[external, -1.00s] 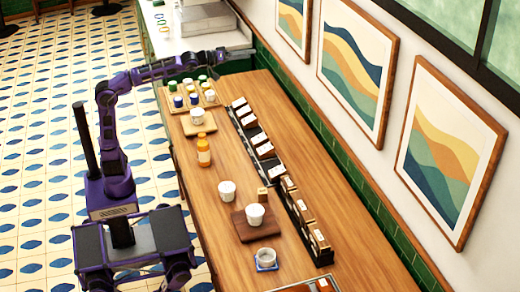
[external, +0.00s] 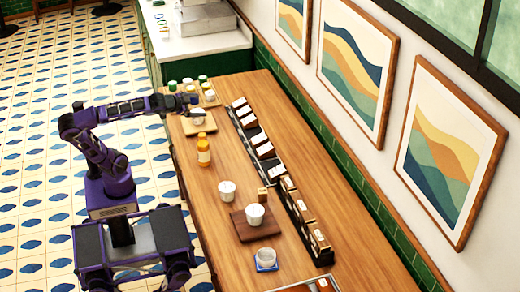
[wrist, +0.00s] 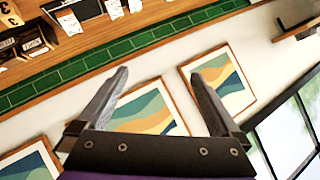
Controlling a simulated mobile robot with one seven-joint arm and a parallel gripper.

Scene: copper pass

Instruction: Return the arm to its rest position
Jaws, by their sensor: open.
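My arm is bent above the left edge of the wooden counter (external: 300,190) in the external view. My gripper (external: 196,99) is at the counter's far end, over the group of small capped jars (external: 204,81) and near a white cup (external: 197,117) on a wooden board. In the wrist view my gripper (wrist: 160,90) has its two fingers spread apart with nothing between them. That view is tilted and faces the wall with its framed pictures. Some of the jars are hidden behind my arm.
An orange bottle (external: 204,152), a white cup (external: 226,190) and another cup (external: 255,214) on a dark board (external: 240,229) stand along the counter. A row of boxes in black holders (external: 255,135) runs along its middle. The tiled floor left of the arm is clear.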

